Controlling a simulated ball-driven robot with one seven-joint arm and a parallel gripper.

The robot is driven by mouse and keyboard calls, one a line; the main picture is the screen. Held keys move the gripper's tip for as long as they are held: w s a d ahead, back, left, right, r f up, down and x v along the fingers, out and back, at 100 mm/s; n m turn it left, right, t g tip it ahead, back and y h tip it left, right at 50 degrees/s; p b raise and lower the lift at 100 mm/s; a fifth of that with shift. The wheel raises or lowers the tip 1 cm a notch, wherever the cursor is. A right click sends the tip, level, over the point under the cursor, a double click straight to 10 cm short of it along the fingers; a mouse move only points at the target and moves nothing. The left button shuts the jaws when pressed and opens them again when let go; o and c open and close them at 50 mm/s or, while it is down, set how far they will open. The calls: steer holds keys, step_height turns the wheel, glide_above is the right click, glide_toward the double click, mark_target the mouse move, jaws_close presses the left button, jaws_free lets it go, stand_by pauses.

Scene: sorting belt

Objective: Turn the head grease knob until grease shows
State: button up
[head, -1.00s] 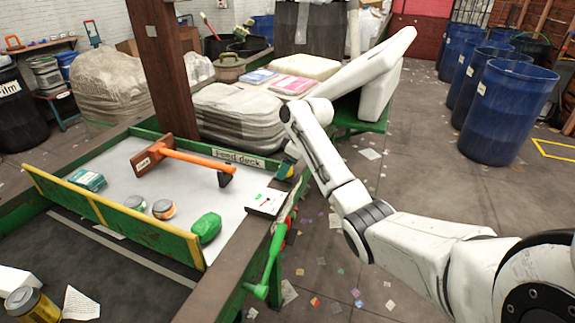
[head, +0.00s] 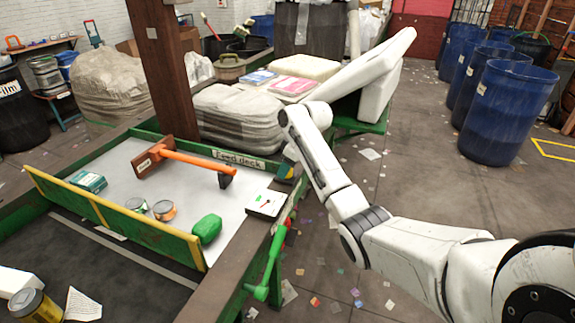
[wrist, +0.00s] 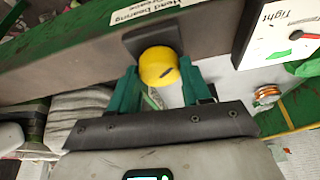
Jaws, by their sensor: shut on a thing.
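The grease knob (wrist: 158,66) is a yellow round cap with a small dark mark on its face. It sits on a dark square plate on the beam, below a label reading "Head bearing grease" (wrist: 148,8). My gripper (wrist: 160,82) has its teal fingers on either side of the knob and is shut on it. In the head view my gripper (head: 289,168) is at the far right corner of the feed deck, small and partly hidden by my arm. I cannot make out any grease in the wrist view.
A white gauge marked "Tight" (wrist: 287,30), with a red needle, is right of the knob. A green lever (head: 268,268) hangs at the deck's side.

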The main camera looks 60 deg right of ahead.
steer(key=m+p, duration=0.1)
steer(key=m+h+p, duration=0.1)
steer(key=shift+a+r+m, duration=0.15)
steer(key=shift+m, duration=0.25)
steer(key=shift+m+h+p, duration=0.6)
steer(key=shift+m+p, duration=0.25)
steer(key=shift+m, duration=0.55)
steer(key=shift+g, duration=0.3)
steer(key=o, duration=1)
steer(key=shift+o, duration=0.2)
steer(key=b+v, duration=0.1)
steer(key=v, duration=0.9)
steer(key=shift+r, duration=0.2)
steer(key=shift+s+a, duration=0.1)
